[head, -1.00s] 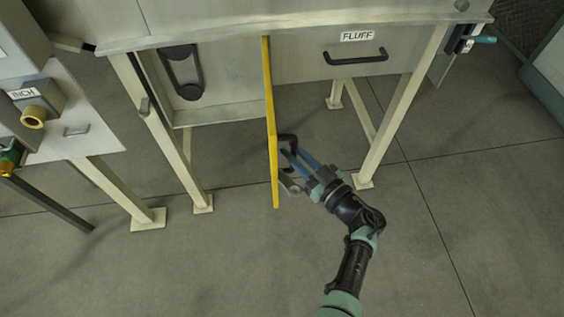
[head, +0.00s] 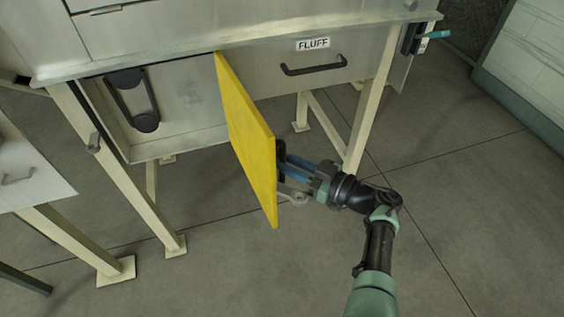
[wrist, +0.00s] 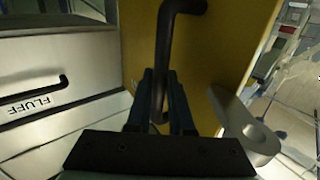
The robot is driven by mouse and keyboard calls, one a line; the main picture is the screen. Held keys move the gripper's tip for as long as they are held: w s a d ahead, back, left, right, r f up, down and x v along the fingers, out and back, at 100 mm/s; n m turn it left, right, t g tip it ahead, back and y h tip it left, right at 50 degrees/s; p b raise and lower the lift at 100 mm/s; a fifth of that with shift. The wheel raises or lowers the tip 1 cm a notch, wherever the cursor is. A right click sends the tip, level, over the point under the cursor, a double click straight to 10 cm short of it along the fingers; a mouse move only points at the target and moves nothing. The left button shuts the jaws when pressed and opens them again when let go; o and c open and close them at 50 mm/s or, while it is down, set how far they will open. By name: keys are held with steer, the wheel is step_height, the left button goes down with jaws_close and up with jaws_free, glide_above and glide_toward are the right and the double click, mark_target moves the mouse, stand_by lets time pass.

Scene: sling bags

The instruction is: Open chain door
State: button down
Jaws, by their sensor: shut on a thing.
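The yellow chain door (head: 247,140) stands swung out from the machine's front, hinged beside the FLUFF panel. Its opening shows a chain or belt (head: 134,100) on two dark rollers at the left. My gripper (head: 284,167) is at the door's right-hand face, shut on the black door handle. In the wrist view the black handle (wrist: 163,55) runs down between my two blue-black fingers (wrist: 160,100), with the yellow door face (wrist: 215,60) behind it. A grey latch lever (wrist: 245,132) sits on the door right of the fingers. It also shows below my gripper in the head view (head: 293,196).
The FLUFF drawer (head: 313,68) with its black handle is right of the door. Pale machine legs (head: 370,110) stand behind my gripper and at the left (head: 120,170). A white cabinet (head: 30,175) is at far left. Open concrete floor lies in front.

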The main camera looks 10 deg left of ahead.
steer(key=shift+w+a+r, duration=0.15)
steer(key=shift+r, duration=0.15)
steer(key=c, duration=1.1)
jaws_free()
steer(key=o, duration=0.3)
steer(key=shift+a+f, duration=0.1)
steer(key=shift+f, duration=0.05)
steer(key=shift+d, duration=0.2)
steer(key=v, duration=1.2)
steer(key=shift+s+d, duration=0.25)
steer(key=shift+d, duration=0.1)
steer(key=shift+f, duration=0.1)
